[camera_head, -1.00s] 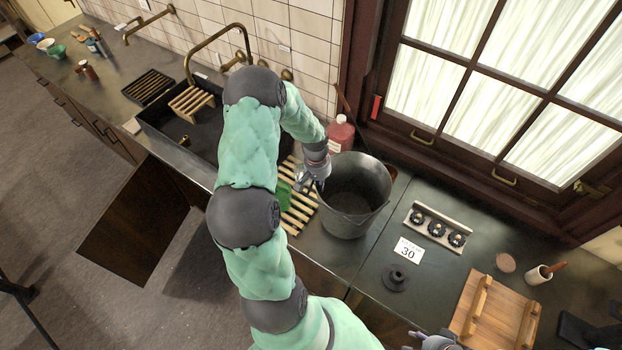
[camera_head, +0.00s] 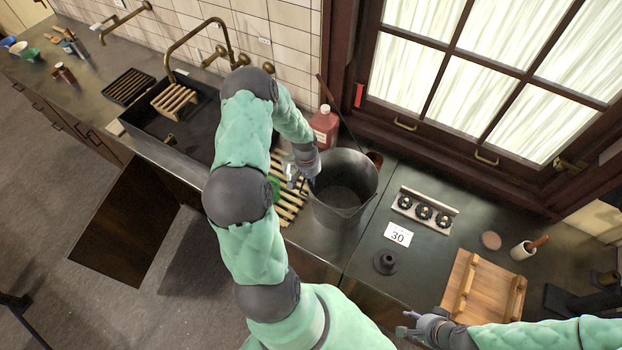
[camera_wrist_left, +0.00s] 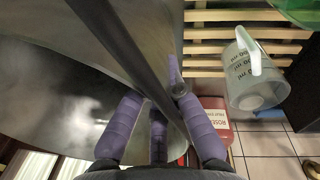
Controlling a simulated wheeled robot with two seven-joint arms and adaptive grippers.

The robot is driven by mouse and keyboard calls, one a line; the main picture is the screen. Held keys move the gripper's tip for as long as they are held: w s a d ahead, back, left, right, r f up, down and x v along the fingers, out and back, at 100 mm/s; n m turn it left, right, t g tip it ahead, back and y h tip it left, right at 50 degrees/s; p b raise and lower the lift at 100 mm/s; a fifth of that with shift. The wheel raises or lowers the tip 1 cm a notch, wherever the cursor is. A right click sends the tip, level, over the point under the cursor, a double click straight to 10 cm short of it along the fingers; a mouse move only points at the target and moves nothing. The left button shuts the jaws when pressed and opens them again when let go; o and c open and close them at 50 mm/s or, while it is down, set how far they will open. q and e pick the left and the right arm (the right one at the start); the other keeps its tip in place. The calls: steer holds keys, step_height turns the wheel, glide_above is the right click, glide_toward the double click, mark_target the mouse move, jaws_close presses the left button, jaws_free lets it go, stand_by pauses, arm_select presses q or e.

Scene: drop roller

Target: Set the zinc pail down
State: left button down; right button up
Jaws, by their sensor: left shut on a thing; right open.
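The zinc pail (camera_head: 347,208), a grey upright bucket, is at the middle of the counter in the head view, between the slatted rack and the cooktop. Whether its base touches the counter I cannot tell. My left gripper (camera_head: 298,176) is shut on the pail's upper left side. In the left wrist view, the fingers of my left gripper (camera_wrist_left: 158,112) close around a dark strip by the pail (camera_wrist_left: 55,90); whether it is rim or handle is unclear. My right gripper (camera_head: 405,324) is open and empty at the lower edge, near the wooden board.
A slatted rack (camera_head: 291,205) and a red bottle (camera_head: 324,127) are close to the pail. A clear measuring jug (camera_wrist_left: 256,75) shows in the wrist view. A sign reading 30 (camera_head: 398,234), a dark knob-like piece (camera_head: 386,262) and a wooden board (camera_head: 484,287) lie to the right.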

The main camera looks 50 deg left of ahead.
arm_select(q)
steer(key=shift+a, duration=0.1)
steer(key=c, duration=1.4)
jaws_free()
steer(key=shift+r, duration=0.15)
step_height(320, 180, up, 12)
steer(key=b, duration=0.2)
steer(key=shift+s+a, duration=0.35)
steer(key=shift+s, duration=0.1)
